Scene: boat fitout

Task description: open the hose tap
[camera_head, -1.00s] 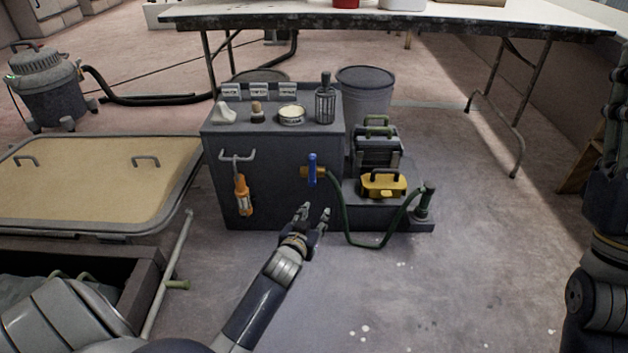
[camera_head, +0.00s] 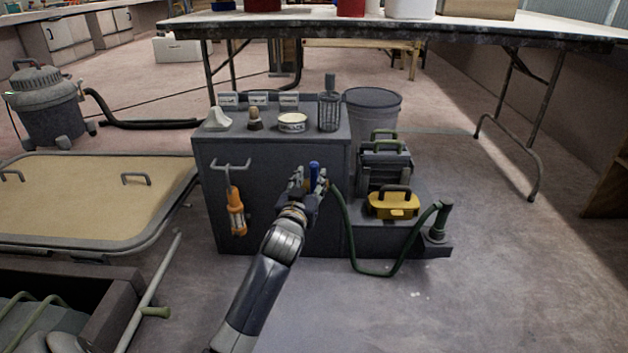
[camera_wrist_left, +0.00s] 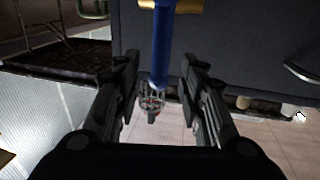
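The hose tap has a blue lever handle (camera_head: 314,172) on the front of the dark grey cabinet (camera_head: 265,215), with a green hose (camera_head: 352,245) leading off to the right. In the left wrist view the blue lever (camera_wrist_left: 160,50) hangs from a brass-coloured body (camera_wrist_left: 185,6), its end between the finger tips. My left gripper (camera_head: 311,181) is at the lever, fingers on either side; in the wrist view the left gripper (camera_wrist_left: 158,75) is open, with gaps beside the lever. The brass body is mostly hidden by the gripper in the head view. My right gripper is out of view.
An orange lamp (camera_head: 236,212) hangs from a hook left of the tap. A yellow toolbox (camera_head: 393,205) sits on a low step at right. Small items, including a wire cage (camera_head: 329,110), stand on the cabinet top.

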